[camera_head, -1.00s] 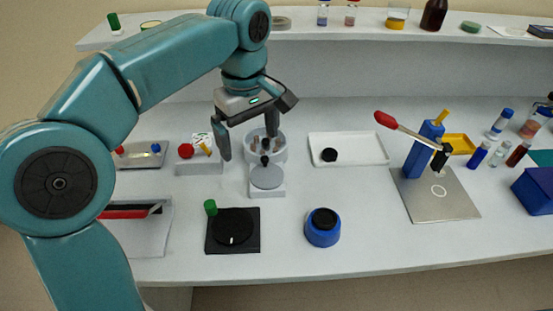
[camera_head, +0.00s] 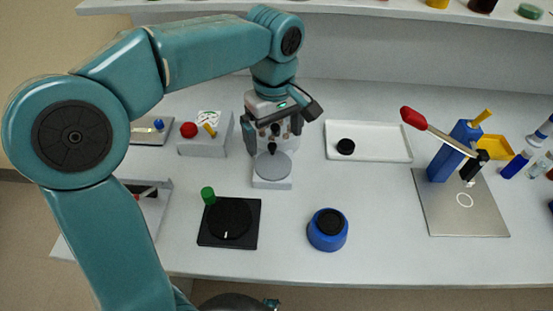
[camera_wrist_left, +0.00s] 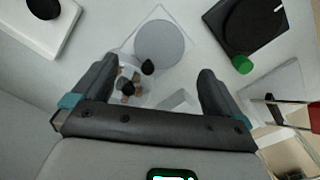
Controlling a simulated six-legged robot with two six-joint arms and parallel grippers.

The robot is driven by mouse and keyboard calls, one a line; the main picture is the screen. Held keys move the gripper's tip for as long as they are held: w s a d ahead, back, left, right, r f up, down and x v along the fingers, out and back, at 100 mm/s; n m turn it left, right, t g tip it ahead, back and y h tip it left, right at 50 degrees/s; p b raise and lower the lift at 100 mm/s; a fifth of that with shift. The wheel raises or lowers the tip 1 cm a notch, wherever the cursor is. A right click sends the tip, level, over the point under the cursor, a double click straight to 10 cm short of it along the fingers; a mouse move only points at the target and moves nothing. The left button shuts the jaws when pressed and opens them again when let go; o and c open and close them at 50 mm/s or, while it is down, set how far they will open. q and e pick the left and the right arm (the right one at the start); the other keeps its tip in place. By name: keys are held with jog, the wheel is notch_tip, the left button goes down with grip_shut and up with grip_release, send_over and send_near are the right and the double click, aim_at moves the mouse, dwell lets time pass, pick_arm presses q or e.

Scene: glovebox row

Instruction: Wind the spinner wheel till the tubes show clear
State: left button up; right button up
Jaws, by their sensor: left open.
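The spinner has a pale base with a grey wheel (camera_head: 271,167) that carries a black knob (camera_head: 272,147). The wheel shows in the left wrist view (camera_wrist_left: 168,43), with the knob (camera_wrist_left: 148,67) at its edge. Behind it, a clear bowl holds brownish tubes (camera_wrist_left: 130,82); a dark knob-like part sits among them. Whether the tubes look clear is too small to tell. My left gripper (camera_head: 274,135) points down over the bowl and knob, fingers spread. In the wrist view the knob lies between its fingertips (camera_wrist_left: 157,75), apart from both. My right gripper is out of view.
A black turntable with a green knob (camera_head: 208,194) and a blue pot with a black top (camera_head: 328,230) stand in front. A grey box with a red knob (camera_head: 189,130) stands left.

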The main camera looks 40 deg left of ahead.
aim_at(275, 165)
pick_arm(q)
notch_tip(275, 165, down, 8)
jog(key=shift+f+b, duration=0.15)
jog(key=shift+b, duration=0.35)
jog(key=c, duration=0.8)
